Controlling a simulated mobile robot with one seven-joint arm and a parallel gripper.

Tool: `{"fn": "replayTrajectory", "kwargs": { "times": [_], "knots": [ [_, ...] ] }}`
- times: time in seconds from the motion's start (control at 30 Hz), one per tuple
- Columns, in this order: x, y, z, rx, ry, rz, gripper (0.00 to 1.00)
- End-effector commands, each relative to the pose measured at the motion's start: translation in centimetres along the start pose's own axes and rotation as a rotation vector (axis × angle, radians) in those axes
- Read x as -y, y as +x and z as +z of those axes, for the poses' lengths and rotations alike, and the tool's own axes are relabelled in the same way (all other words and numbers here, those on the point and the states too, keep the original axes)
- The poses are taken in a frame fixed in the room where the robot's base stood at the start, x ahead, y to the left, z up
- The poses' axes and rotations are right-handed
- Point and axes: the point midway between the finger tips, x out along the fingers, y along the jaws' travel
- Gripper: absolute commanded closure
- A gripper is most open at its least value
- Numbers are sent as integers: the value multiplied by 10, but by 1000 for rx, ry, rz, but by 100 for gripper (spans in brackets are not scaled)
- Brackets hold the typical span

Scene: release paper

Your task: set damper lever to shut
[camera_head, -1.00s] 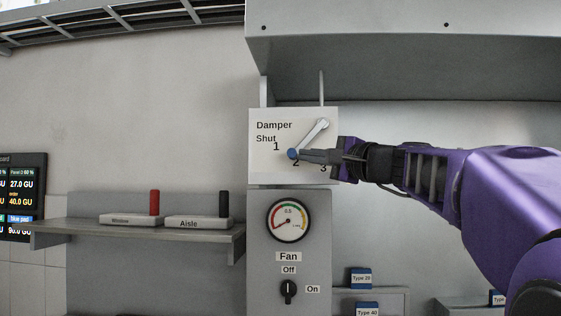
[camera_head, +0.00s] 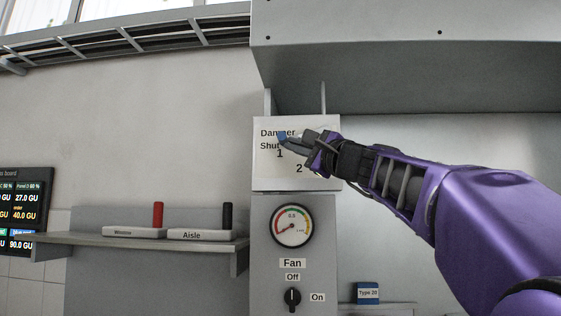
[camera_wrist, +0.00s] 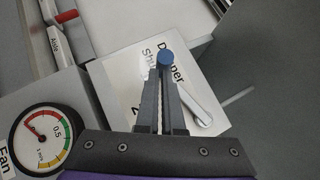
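The damper panel (camera_head: 270,178) is a white plate with the words Damper and Shut and the marks 1 and 2 showing. The lever's blue knob (camera_head: 282,136) is by the word Damper, just above and right of Shut. The lever points left, roughly level; my gripper hides most of its bar in the head view. In the wrist view the knob (camera_wrist: 165,58) sits at my fingertips, and the silver bar (camera_wrist: 197,103) runs down to the right. My gripper (camera_head: 286,140) has its fingers close together, shut on the knob.
Below the panel are a round gauge (camera_head: 292,226) and a fan switch (camera_head: 292,299). A shelf (camera_head: 140,241) at left holds two white blocks with a red and a black handle. A grey hood (camera_head: 400,70) overhangs above.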

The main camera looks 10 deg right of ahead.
Motion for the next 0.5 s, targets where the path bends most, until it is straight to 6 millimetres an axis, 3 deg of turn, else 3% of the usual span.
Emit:
{"fn": "replayTrajectory", "kwargs": {
  "times": [0.5],
  "knots": [
    [9,15,18,11,0,7,100]
  ]
}}
